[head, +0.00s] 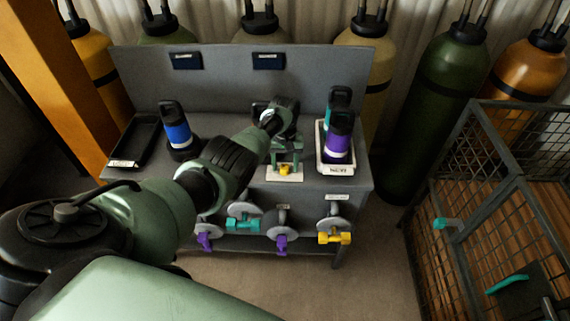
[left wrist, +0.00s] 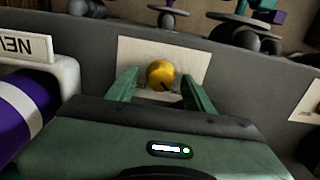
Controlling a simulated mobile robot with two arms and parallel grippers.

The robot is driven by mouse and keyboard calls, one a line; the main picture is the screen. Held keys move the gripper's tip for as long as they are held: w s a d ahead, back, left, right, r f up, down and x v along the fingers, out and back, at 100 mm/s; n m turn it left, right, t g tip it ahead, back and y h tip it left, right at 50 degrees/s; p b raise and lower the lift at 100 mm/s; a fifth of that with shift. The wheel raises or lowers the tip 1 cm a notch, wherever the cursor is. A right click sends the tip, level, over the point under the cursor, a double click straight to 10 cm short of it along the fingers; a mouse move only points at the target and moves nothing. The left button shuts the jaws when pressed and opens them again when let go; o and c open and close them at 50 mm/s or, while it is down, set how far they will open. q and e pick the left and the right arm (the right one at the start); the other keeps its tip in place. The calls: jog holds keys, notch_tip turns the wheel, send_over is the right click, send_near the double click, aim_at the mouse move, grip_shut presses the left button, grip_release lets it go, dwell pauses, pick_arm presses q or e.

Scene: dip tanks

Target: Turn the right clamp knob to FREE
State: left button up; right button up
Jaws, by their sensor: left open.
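The right clamp knob is a small yellow round knob (head: 285,169) on a pale plate (head: 284,178) at the front of the bench. In the left wrist view the yellow knob (left wrist: 161,74) shows a dark mark at its lower right edge, and no wording is readable on the pale plate (left wrist: 188,56). My left gripper (head: 286,160) is open, with one green finger on each side of the knob; the left wrist view shows the same gripper (left wrist: 161,88) with gaps between fingers and knob. My right gripper is not in view.
A white tray (head: 320,167) with a purple bottle (head: 338,140) stands right of the gripper. A blue bottle (head: 176,130) and black tray (head: 133,140) are at left. Purple, teal and yellow valve handles (head: 334,238) stick out below. A mesh cage (head: 467,200) stands at right.

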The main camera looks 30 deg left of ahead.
aim_at(285, 166)
pick_arm(q)
jog(key=shift+r+p, duration=0.8)
jog(key=shift+r, duration=3.1)
